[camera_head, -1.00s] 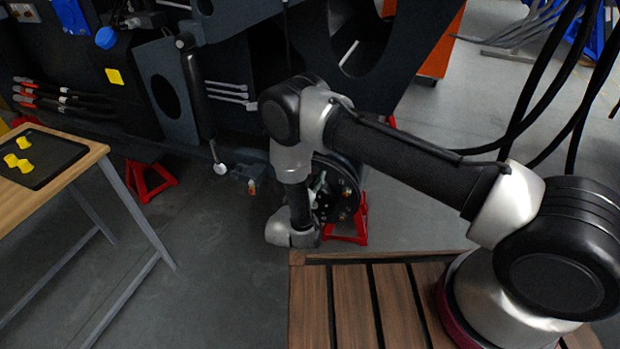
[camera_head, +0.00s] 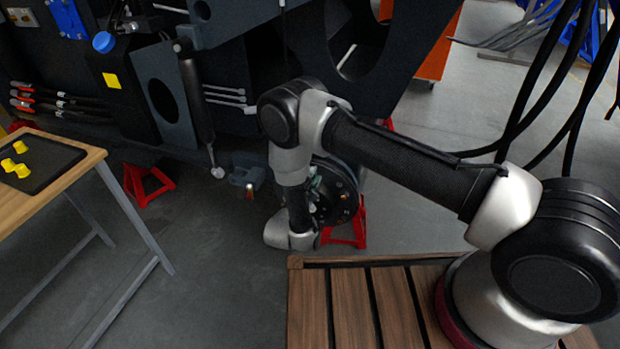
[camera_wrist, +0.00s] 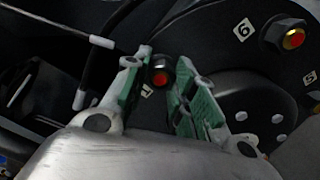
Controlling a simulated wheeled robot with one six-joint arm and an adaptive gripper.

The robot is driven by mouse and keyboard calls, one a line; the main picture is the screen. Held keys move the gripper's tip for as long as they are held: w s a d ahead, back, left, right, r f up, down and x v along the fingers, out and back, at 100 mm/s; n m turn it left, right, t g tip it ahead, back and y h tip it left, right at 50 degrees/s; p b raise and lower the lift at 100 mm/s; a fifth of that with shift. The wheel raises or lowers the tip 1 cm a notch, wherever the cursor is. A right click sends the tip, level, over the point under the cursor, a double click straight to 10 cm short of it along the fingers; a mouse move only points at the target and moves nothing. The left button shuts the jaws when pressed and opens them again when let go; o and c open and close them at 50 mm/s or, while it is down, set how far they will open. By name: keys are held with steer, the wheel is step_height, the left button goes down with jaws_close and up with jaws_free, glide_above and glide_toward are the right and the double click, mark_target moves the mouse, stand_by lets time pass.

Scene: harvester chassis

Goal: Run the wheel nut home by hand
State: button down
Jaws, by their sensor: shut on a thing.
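The dark wheel hub (camera_head: 340,190) stands at the chassis, partly hidden behind my arm in the head view. In the wrist view the hub face (camera_wrist: 235,85) fills the right side and carries number labels, among them a 6. My gripper (camera_wrist: 160,72) has its green-padded fingers on both sides of a dark wheel nut (camera_wrist: 160,63), shut on it. A red stud end shows in the middle of that nut. Another hex nut (camera_wrist: 285,30) with a red and yellow stud end sits at the upper right. How far the gripped nut is seated cannot be told.
A red stand (camera_head: 358,228) is under the hub, and another (camera_head: 150,185) stands to the left. A wooden table (camera_head: 88,160) with a black mat and yellow caps (camera_head: 20,146) is at the left. Slatted decking (camera_head: 350,300) lies in front. The floor between is clear.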

steer(key=m, duration=0.3)
steer(key=shift+m, duration=0.4)
steer(key=m, duration=0.5)
steer(key=shift+m, duration=0.3)
steer(key=m, duration=0.3)
steer(key=shift+w+m, duration=0.1)
steer(key=shift+m, duration=0.2)
steer(key=m, duration=0.4)
steer(key=shift+d+m, duration=0.1)
steer(key=shift+m, duration=0.3)
steer(key=c, duration=1.1)
jaws_free()
steer(key=shift+c, duration=1)
